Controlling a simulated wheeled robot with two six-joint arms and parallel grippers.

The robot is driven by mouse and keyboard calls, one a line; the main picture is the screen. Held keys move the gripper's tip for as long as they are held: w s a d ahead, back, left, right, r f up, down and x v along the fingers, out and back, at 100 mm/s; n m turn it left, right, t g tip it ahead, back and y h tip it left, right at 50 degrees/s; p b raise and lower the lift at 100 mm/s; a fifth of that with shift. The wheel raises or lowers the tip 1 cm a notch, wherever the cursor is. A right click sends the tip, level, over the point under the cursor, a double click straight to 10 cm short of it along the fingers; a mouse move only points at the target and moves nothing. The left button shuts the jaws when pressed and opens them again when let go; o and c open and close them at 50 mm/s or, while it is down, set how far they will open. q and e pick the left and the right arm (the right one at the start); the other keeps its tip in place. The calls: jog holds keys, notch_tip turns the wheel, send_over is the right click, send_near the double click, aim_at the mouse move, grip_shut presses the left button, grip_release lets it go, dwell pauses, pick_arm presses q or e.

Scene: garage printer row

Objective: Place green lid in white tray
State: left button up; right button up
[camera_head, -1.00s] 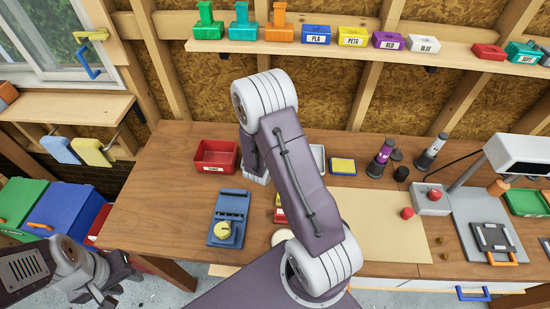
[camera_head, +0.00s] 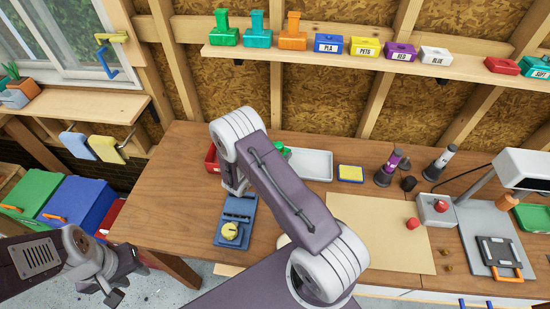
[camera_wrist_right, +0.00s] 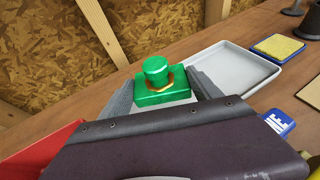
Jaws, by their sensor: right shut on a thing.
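The green lid (camera_wrist_right: 156,70), a square green block with a round knob and an orange band, is between the fingers of my right gripper (camera_wrist_right: 160,88), which is shut on it. In the head view the lid (camera_head: 281,148) shows only partly behind my right arm, which hides that gripper. The white tray (camera_head: 313,165) lies on the workbench just right of the lid; it looks empty. In the right wrist view the tray (camera_wrist_right: 250,70) is right of and beyond the lid. I cannot tell the lid's height. My left gripper (camera_head: 114,288) hangs low at the left, off the bench.
A red bin (camera_head: 211,158) stands left of the lid, partly hidden by my arm. A yellow pad (camera_head: 350,173) lies right of the tray. A blue device (camera_head: 233,222) is nearer. Several colored blocks stand on the wall shelf (camera_head: 330,58). The bench's left end is clear.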

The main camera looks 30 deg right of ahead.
jog(key=shift+w+a+f, duration=0.25)
jog(key=shift+a, duration=0.05)
notch_tip(320, 180, down, 4)
jog(key=shift+s+r+p, duration=0.1)
jog(key=shift+r+p, duration=0.1)
jog(key=shift+p, duration=0.2)
jog(key=shift+f, duration=0.35)
jog(key=o, duration=1.4)
